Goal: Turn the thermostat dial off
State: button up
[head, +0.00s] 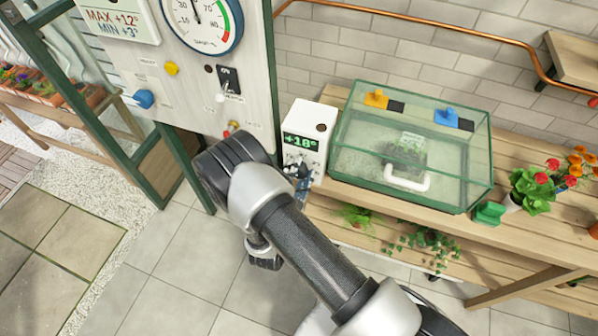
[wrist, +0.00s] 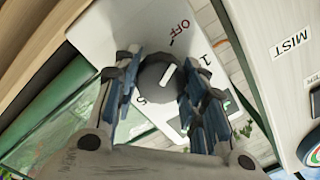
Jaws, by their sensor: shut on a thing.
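The thermostat (head: 318,125) is a white box at the left end of the wooden bench, with a green display reading about +18°. Its front face also fills the middle of the wrist view (wrist: 110,35). The round dark grey dial (wrist: 154,84) has a white pointer line, turned toward the side between the OFF mark (wrist: 179,31) and the 1 mark (wrist: 206,60). My gripper (wrist: 160,72) is shut on the dial, one finger on each side. In the head view my gripper (head: 300,181) is partly hidden at the thermostat's front, and the dial is hard to make out.
A glass propagator box (head: 405,160) with a white handle stands right of the thermostat. A white control panel (head: 200,90) with a gauge, knobs and a switch stands left; its MIST label (wrist: 291,43) shows close beside my gripper. Flower pots (head: 530,188) stand farther right.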

jog(key=shift+n, duration=0.5)
jog(key=o, duration=1.1)
jog(key=shift+s, duration=0.1)
jog(key=v, duration=1.2)
